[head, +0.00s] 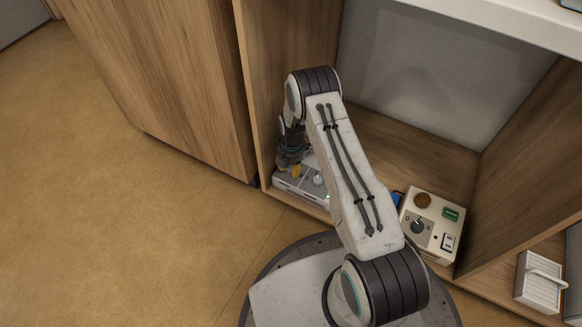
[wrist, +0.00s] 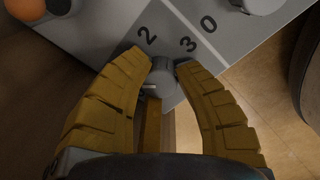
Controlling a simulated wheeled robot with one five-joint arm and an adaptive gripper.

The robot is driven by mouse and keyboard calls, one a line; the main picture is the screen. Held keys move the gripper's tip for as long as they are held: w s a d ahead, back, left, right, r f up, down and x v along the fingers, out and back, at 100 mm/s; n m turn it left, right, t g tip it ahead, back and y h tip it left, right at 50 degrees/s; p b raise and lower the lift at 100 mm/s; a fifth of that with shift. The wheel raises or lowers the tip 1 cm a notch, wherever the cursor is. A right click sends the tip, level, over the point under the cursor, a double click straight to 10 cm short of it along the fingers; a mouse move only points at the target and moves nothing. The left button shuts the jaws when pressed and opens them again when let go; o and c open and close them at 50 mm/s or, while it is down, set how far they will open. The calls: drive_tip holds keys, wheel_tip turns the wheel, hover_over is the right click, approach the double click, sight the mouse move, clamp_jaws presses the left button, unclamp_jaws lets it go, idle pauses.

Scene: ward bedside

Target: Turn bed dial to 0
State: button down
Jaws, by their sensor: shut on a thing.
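A light grey control panel (head: 284,183) lies on the floor of the open wooden cubby, and its surface fills the upper part of the wrist view (wrist: 110,18). My gripper (head: 291,168) is over its left end. In the wrist view, the two yellow fingers of my gripper (wrist: 164,66) are shut on a small grey dial knob (wrist: 163,78). The numbers 2 and 3 are printed beside this knob. Fingers hide the rest of the scale, and I cannot tell where the knob points.
Another grey knob (head: 318,180) stands on the panel to the right. A cream box (head: 409,236) with a dark dial, a brown round part and a green part sits farther right in the cubby. An orange round part (wrist: 25,8) shows at the wrist view's top left. Wooden walls flank the cubby.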

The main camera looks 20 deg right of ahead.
sight(292, 168)
drive_tip(key=shift+s+f, duration=0.1)
drive_tip(key=c, duration=0.9)
unclamp_jaws()
drive_tip(key=r, duration=1.2)
drive_tip(key=shift+s, duration=0.2)
